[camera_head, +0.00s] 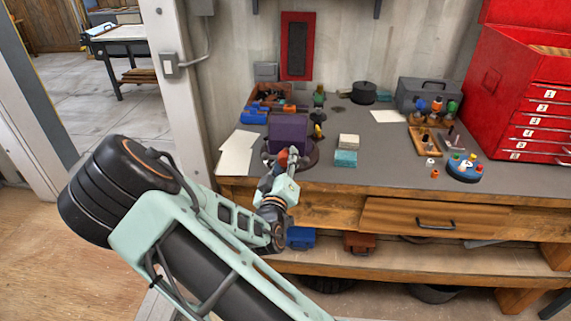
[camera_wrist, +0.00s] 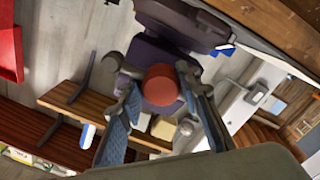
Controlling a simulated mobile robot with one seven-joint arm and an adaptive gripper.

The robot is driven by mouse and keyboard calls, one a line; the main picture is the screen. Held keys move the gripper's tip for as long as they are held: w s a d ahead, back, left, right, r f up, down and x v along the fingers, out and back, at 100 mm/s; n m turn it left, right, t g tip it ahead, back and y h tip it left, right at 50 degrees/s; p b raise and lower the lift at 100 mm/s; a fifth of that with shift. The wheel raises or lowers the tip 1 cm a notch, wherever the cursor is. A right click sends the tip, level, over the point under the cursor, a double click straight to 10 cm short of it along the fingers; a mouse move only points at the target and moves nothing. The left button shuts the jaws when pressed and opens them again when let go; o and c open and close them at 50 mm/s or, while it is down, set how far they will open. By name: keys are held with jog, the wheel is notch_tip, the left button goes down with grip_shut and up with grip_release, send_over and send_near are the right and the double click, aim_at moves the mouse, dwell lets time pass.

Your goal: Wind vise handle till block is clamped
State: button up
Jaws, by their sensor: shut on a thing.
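The purple vise (camera_head: 288,132) stands on a dark round base near the front left of the workbench. It also shows in the wrist view (camera_wrist: 160,52). The vise handle's round red knob (camera_wrist: 162,84) faces the wrist camera, between the two fingers of my gripper (camera_wrist: 160,92). In the head view my gripper (camera_head: 289,163) is at the front of the vise, partly hiding the handle. The gripper is shut on the handle. I cannot make out a block between the vise jaws or the jaw gap in either view.
A cream block (camera_head: 348,141) and a teal block (camera_head: 345,159) sit right of the vise. White paper (camera_head: 238,150) lies left of it. A wooden tray (camera_head: 432,138), a blue round holder (camera_head: 464,172) and a red tool chest (camera_head: 525,95) are farther right.

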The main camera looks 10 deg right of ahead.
jog(key=shift+s+f+m+b, duration=0.1)
jog(key=shift+f+m+b, duration=0.05)
jog(key=shift+m+b, duration=0.6)
jog(key=shift+f+m+b, duration=0.15)
jog(key=shift+m+b, duration=0.5)
jog(key=shift+m, duration=0.2)
jog(key=o, duration=1.1)
jog(key=shift+c, duration=0.2)
jog(key=shift+o, duration=0.3)
jog(key=shift+r, duration=0.1)
jog(key=v, duration=0.7)
jog(key=shift+s, duration=0.2)
jog(key=shift+a+r, duration=0.1)
